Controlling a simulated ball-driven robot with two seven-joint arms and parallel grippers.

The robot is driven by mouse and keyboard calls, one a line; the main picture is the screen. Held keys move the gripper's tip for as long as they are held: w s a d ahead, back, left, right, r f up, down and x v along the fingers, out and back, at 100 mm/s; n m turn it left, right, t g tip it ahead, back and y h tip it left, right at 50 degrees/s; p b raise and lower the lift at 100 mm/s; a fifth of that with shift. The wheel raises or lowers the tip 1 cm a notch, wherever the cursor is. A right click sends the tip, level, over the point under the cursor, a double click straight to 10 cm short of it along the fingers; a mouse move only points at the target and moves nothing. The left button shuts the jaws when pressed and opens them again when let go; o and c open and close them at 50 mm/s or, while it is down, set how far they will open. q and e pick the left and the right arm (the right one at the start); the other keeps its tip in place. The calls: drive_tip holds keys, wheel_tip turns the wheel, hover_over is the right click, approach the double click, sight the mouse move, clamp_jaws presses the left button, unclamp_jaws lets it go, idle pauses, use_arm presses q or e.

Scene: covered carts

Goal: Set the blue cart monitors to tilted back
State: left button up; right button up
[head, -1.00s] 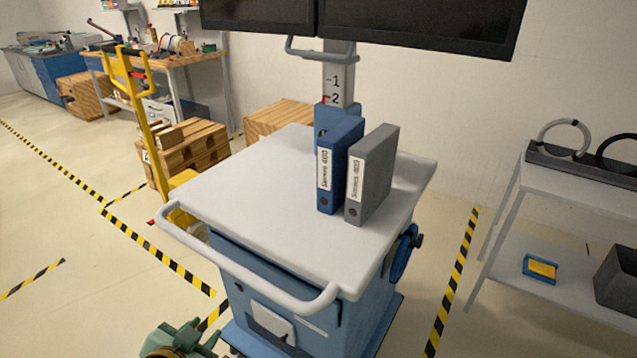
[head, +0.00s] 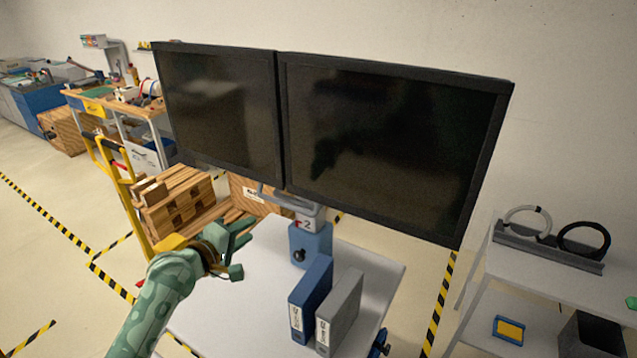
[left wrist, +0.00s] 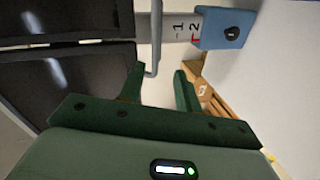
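Two black monitors, the left (head: 222,115) and the right (head: 390,150), hang side by side above the blue cart's white top (head: 225,310). A grey bar handle (head: 270,196) sits below them, by the column marked 2 (head: 308,224). My left gripper (head: 246,255) is open and empty, left of the column and below the left monitor. In the left wrist view its two fingers (left wrist: 160,82) point toward the handle (left wrist: 154,35), whose bar shows between the fingertips; I cannot tell whether they touch. My right gripper does not show clearly.
A blue binder (head: 311,298) and a grey binder (head: 340,312) stand on the cart top. A grey shelf (head: 530,278) stands at right. A small green bit shows at the right edge.

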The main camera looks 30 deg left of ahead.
sight(284, 206)
use_arm(q)
drive_tip(key=w+f, duration=0.1)
drive_tip(key=w, duration=0.4)
drive_tip(key=w+d+f+n, duration=0.1)
drive_tip(key=w, duration=0.4)
drive_tip(key=w+n+b, duration=0.1)
drive_tip(key=w, duration=0.4)
drive_tip(key=shift+w+d+f, duration=0.3)
drive_tip(key=shift+w+f, duration=0.05)
drive_tip(key=shift+f, duration=0.05)
drive_tip(key=shift+s, duration=0.1)
drive_tip(key=shift+r, duration=0.1)
drive_tip(key=shift+s, duration=0.1)
clamp_jaws()
